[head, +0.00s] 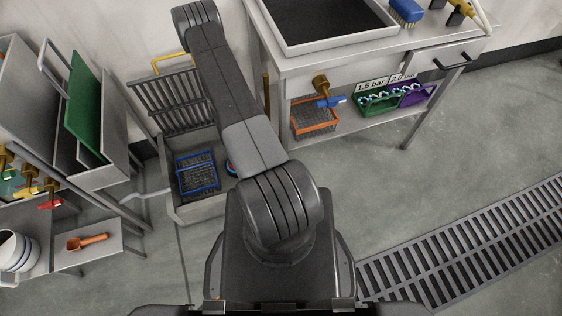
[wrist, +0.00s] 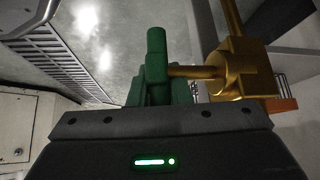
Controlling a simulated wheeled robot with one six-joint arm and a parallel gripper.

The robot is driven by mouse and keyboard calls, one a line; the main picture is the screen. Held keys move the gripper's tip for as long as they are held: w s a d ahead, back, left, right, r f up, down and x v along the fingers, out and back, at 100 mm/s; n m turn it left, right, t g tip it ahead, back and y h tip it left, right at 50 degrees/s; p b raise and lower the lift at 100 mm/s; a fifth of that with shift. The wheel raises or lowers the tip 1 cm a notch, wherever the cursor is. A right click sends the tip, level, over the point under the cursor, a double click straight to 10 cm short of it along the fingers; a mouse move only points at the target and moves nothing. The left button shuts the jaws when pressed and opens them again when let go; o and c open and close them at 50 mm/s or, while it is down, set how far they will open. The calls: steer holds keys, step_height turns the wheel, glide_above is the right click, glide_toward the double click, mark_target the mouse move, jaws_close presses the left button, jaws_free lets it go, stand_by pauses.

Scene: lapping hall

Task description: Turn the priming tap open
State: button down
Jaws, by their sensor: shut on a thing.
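In the wrist view a brass tap (wrist: 238,72) stands right of centre, with a stem running left to a green handle (wrist: 156,52). The green handle sticks up between the jaws of my gripper (wrist: 158,88), which is shut on it. The lower part of the handle is hidden by the gripper. In the head view my gripper and this green-handled tap are hidden behind my arm. No label shows on the tap, so I cannot tell its name or how far it is turned.
In the head view a blue-handled tap (head: 328,101) sits above an orange basket (head: 315,119) under the sink bench (head: 300,62). Several coloured taps (head: 50,186) are at the left. A blue basket (head: 197,172) lies in a grey bin. Floor at right is clear, with a drain grating (head: 470,250).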

steer(key=shift+w+a+r, duration=0.1)
stand_by(0.5)
steer(key=c, duration=1.3)
jaws_free()
steer(key=shift+c, duration=0.2)
steer(key=p+v, duration=0.1)
steer(key=v, duration=1.2)
steer(key=shift+s+a+p, duration=0.25)
steer(key=shift+a+p, duration=0.1)
steer(key=shift+a, duration=0.05)
steer(key=shift+r, duration=0.1)
steer(key=b+x, duration=0.1)
steer(key=x, duration=1.3)
steer(key=shift+d+r+b, duration=0.25)
steer(key=shift+b, duration=0.15)
